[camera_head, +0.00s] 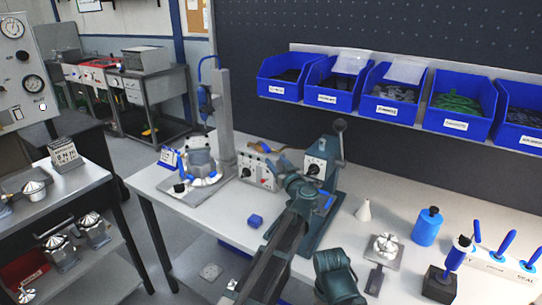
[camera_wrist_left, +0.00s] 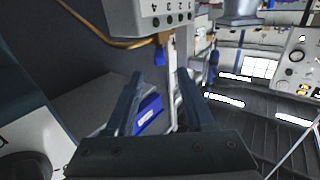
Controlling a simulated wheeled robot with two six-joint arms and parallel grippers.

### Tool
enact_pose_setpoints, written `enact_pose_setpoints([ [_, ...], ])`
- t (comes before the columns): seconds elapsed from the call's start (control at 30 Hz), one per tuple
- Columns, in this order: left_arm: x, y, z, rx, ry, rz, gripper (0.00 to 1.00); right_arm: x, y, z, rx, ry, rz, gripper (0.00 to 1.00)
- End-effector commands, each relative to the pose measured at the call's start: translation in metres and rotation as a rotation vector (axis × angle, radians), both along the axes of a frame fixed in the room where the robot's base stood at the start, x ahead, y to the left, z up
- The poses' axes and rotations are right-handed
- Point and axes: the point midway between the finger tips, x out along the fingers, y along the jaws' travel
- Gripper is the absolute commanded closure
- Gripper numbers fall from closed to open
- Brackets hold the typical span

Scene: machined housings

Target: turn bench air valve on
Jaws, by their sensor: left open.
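A pale control box (camera_head: 257,172) with small dark and red knobs stands on the bench, left of the middle. A second pale panel (camera_head: 316,168) with a dark knob is close by to its right. I cannot tell which part is the air valve, or its setting. My left gripper (camera_head: 299,184) is close in front of these panels in the head view, its fingers hard to make out. In the left wrist view my left gripper (camera_wrist_left: 158,78) is open with nothing between its fingers. A pale box (camera_wrist_left: 165,14) with dark knobs is beyond and above them.
A green press with a lever (camera_head: 339,128) stands near my left arm. A round fixture (camera_head: 203,165) is at the bench's left end. Blue bins (camera_head: 390,92) line the back shelf. A blue bottle (camera_head: 427,226) and screwdrivers (camera_head: 507,242) stand at right. The front-left bench is mostly clear.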

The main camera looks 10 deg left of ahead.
Motion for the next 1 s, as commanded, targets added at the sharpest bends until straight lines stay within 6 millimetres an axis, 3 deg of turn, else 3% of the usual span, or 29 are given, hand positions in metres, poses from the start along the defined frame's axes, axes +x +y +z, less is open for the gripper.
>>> enact_pose_setpoints([
  [0.2, -0.023, -0.015, 0.0, 0.0, 0.0, -0.001, 0.46, 0.0, 0.0, 0.0, 0.0, 0.0, 0.0, 0.5],
  [0.6, -0.028, -0.018, 0.0, 0.0, 0.0, 0.0, 0.46, 0.0, 0.0, 0.0, 0.0, 0.0, 0.0, 0.5],
  [0.77, -0.025, -0.009, 0.0, -0.043, -0.027, -0.023, 0.73, 0.0, 0.0, 0.0, 0.0, 0.0, 0.0, 0.5],
  [0.9, -0.014, 0.026, 0.001, -0.245, -0.137, -0.131, 0.98, 0.0, 0.0, 0.001, 0.0, 0.0, 0.0, 0.5],
  [1.0, -0.01, 0.056, 0.002, -0.478, -0.231, -0.248, 1.0, 0.0, 0.0, 0.002, 0.0, 0.0, 0.0, 0.5],
])
